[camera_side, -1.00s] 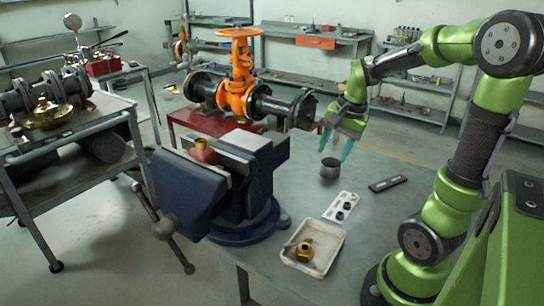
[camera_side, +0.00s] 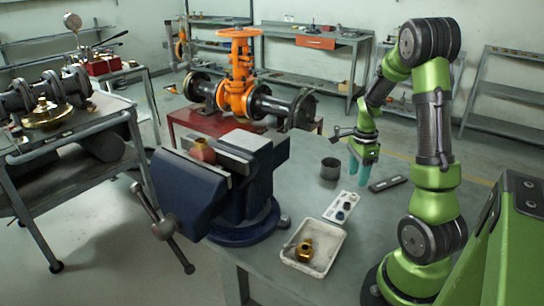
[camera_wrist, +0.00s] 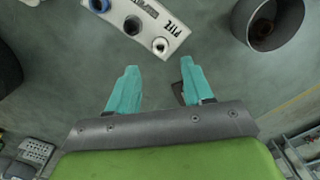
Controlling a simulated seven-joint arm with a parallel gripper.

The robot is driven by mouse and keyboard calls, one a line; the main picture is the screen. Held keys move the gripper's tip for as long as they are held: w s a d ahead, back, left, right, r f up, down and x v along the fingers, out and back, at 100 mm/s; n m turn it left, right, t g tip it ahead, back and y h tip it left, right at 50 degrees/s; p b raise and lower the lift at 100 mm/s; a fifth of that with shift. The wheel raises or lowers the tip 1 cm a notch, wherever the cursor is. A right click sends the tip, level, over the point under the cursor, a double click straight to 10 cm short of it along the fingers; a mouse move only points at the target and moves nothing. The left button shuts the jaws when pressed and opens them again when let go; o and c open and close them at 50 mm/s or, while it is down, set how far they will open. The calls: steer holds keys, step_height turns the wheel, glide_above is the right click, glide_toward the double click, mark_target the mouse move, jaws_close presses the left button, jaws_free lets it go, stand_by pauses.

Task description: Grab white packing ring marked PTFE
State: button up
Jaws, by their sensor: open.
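The white packing ring (camera_wrist: 160,46) sits at the near end of a white holder plate (camera_wrist: 176,22), beside the printed letters PTFE. A black ring (camera_wrist: 132,25) and a blue ring (camera_wrist: 100,5) sit further along the same plate. In the side view the plate (camera_side: 341,208) lies on the bench, and the white ring is too small to make out there. My gripper (camera_wrist: 159,68) is open and empty, its teal fingers apart. In the wrist view the white ring lies just beyond the gap between the fingertips. In the side view my gripper (camera_side: 363,166) points down behind the plate.
A dark grey cup (camera_side: 331,169) stands left of my gripper and also shows in the wrist view (camera_wrist: 246,20). A dark flat bar (camera_side: 388,184) lies to the right. A white tray (camera_side: 331,255) with a brass fitting (camera_side: 305,250) lies in front. A blue vise (camera_side: 190,195) stands left.

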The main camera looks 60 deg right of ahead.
mark_target(353, 197)
steer(key=shift+d+f, duration=0.15)
steer(key=shift+f, duration=3.25)
jaws_close()
